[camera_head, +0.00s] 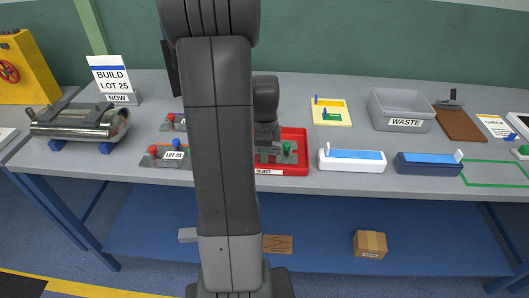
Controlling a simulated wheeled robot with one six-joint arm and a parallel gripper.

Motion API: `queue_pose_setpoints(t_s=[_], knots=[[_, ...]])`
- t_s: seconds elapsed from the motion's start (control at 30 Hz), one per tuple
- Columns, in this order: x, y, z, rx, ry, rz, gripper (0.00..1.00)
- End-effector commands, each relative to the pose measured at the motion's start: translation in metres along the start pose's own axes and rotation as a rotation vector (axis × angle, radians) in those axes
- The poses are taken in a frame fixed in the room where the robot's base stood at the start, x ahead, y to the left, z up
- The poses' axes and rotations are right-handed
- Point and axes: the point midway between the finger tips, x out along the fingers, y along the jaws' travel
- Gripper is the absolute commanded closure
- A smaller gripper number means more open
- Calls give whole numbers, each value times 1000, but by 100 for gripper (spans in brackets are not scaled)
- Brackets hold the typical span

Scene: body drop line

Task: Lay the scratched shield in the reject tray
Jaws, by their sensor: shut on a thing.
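The red reject tray (302,169), labelled REJECT, stands near the front edge of the table, partly hidden behind my arm. My gripper (267,142) points down over the tray's left part; its fingertips are hard to make out. It is shut on what looks like the grey shield (272,155), which shows within the tray's outline. A green knob (288,147) shows at its right. I cannot see a scratch, nor tell whether the shield touches the tray floor.
To the right are a white box (351,166), a dark blue box (428,170) and a grey WASTE bin (402,107).

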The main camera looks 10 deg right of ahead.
Motion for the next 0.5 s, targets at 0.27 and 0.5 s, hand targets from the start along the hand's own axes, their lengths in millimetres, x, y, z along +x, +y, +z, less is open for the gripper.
queue_pose_setpoints(t_s=[0.27,0.5], knots=[[1,0,0,0,0,-1,100],[3,0,0,0,0,0,70]])
